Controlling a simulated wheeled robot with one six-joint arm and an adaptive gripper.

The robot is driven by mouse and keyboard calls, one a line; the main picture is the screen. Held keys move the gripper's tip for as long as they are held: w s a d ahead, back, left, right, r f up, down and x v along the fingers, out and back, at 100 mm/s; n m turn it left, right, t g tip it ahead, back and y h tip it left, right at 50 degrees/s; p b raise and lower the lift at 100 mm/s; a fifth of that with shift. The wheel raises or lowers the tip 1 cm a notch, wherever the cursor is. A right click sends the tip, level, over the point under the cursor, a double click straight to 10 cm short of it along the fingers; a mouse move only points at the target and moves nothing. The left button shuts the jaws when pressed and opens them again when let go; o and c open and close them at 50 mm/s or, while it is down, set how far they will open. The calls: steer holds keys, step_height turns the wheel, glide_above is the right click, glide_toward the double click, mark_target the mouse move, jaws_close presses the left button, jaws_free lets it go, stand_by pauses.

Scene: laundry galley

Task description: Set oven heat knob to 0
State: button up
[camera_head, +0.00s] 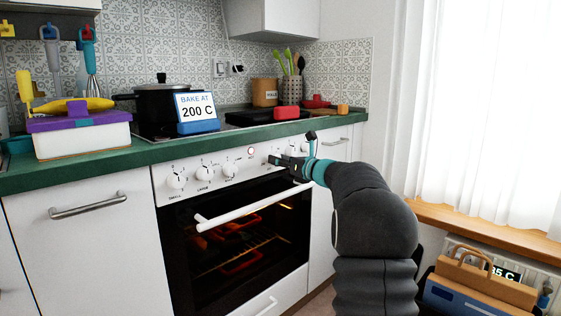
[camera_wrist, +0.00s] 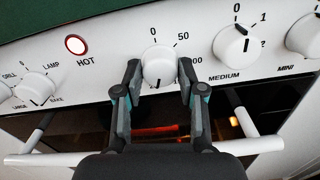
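The oven heat knob (camera_wrist: 158,65) is a round white dial on the white control panel. In the wrist view, 0 is printed above it, with 50 and part of another number to its right. A small dark mark appears near the knob's lower edge, away from 0. In the head view, my gripper (camera_head: 277,161) is at the panel and hides this knob. The oven (camera_head: 235,245) is below, with its interior lit.
The oven door handle (camera_head: 250,207) juts out below the panel. Other knobs stand left (camera_wrist: 36,88) and right (camera_wrist: 237,46) of the heat knob. A red HOT lamp (camera_wrist: 75,44) is to its left. A "BAKE AT 200 C" sign (camera_head: 197,110) and a black pot (camera_head: 165,105) stand above.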

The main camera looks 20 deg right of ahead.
steer(key=shift+f+n+b, duration=0.1)
steer(key=shift+n+b, duration=0.3)
steer(key=shift+b, duration=0.05)
steer(key=m+b, duration=0.3)
steer(key=m, duration=3)
steer(key=shift+b, duration=0.35)
stand_by(0.7)
steer(key=o, duration=1.1)
